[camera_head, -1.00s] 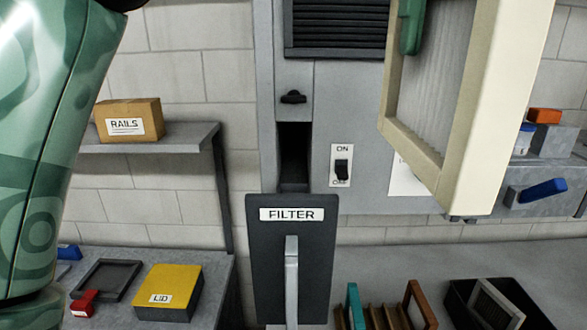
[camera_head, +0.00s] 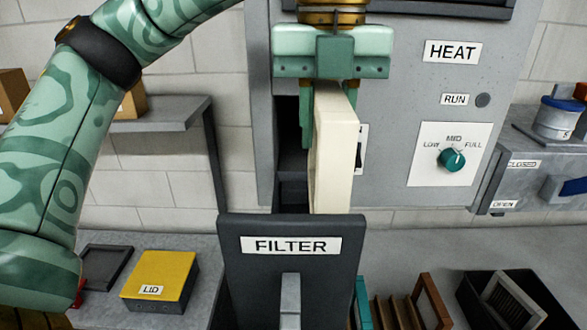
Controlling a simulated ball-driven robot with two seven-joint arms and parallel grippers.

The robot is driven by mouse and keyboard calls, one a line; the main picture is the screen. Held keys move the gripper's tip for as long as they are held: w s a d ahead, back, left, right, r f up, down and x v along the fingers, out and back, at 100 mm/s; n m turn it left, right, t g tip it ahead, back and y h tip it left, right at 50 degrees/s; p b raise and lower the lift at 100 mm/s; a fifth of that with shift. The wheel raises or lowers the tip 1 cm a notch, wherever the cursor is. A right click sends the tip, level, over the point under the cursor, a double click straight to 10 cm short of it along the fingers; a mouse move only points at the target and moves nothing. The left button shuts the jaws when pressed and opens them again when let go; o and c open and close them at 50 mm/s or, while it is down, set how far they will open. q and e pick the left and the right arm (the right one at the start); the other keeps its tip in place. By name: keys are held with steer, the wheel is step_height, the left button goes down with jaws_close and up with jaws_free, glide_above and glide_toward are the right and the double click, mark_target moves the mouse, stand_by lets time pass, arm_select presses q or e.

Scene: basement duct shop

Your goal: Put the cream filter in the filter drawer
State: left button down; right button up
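The cream filter (camera_head: 335,160) hangs upright, nearly edge-on to me, in my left gripper (camera_head: 330,115). The gripper points down from above, with its green fingers on both sides of the filter's top. The filter drawer (camera_head: 290,262) is pulled out of the grey cabinet; its dark front carries a FILTER label and a light vertical handle. The filter's lower end meets the top edge of the drawer front in the picture. I cannot tell whether it is inside the drawer or above it. The drawer's inside is mostly hidden by its front. My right gripper is out of view.
The grey cabinet (camera_head: 400,95) has a HEAT label, a teal knob and a switch partly covered by the filter. A yellow LID box (camera_head: 160,281) sits on the left bench. A rack of upright frames (camera_head: 405,312) and a dark bin (camera_head: 515,300) stand at lower right.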

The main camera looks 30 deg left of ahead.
arm_select(q)
steer(key=a+f+p, duration=0.2)
steer(key=a+f, duration=0.2)
steer(key=f, duration=0.4)
steer(key=shift+a+f, duration=0.25)
steer(key=shift+f, duration=0.15)
steer(key=shift+w, duration=0.1)
steer(key=shift+d+f, duration=0.15)
steer(key=c, duration=1.2)
jaws_free()
steer(key=shift+o, duration=0.4)
